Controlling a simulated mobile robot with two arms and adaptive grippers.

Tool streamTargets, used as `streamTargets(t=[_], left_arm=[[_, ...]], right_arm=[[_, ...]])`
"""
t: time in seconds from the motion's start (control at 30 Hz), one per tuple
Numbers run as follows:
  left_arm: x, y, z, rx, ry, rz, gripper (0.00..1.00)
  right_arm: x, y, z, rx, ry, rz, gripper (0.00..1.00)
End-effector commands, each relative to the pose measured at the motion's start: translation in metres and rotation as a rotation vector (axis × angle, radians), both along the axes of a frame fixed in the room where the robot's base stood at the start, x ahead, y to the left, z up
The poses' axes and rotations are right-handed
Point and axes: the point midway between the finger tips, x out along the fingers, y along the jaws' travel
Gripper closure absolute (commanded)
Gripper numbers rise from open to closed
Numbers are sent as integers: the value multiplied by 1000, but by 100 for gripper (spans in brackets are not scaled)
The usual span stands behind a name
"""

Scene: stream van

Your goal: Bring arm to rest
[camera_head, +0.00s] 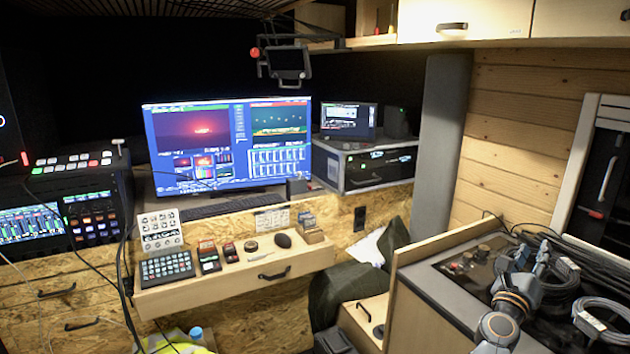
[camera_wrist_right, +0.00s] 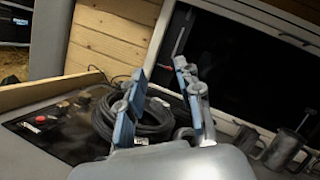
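My right arm (camera_head: 502,318) reaches in from the bottom right of the head view. Its gripper (camera_head: 536,256) is over the grey counter (camera_head: 437,288), near coiled cables. In the right wrist view the two blue-grey fingers (camera_wrist_right: 160,72) stand apart with nothing between them, so the gripper is open and empty. A coil of black cable (camera_wrist_right: 150,121) shows behind the fingers. I cannot tell whether the gripper touches the cables. My left arm and gripper are not in view.
A wooden edge (camera_head: 455,242) borders the counter. A control panel with a red button (camera_wrist_right: 40,119) lies beside the coil. Metal mugs (camera_wrist_right: 283,148) stand at right. A white-framed dark door (camera_head: 606,170) is behind.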

Motion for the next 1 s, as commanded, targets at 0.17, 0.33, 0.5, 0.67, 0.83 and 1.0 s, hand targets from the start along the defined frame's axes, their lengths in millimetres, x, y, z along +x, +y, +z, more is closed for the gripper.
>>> streamTargets(t=[0.17, 0.33, 0.5, 0.67, 0.83, 1.0], left_arm=[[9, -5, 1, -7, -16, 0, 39], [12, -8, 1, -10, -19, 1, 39], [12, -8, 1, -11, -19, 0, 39], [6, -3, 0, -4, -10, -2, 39], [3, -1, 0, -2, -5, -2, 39], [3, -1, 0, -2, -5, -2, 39]], right_arm=[[-2, 19, -1, -159, 92, 58, 65], [-4, 48, -7, -353, 212, 133, 65], [-12, 92, -29, -615, 381, 243, 65], [-33, 149, -75, -947, 606, 396, 65], [-93, 217, -158, -1388, 911, 637, 65], [-186, 256, -235, -1774, 1174, 904, 65]])
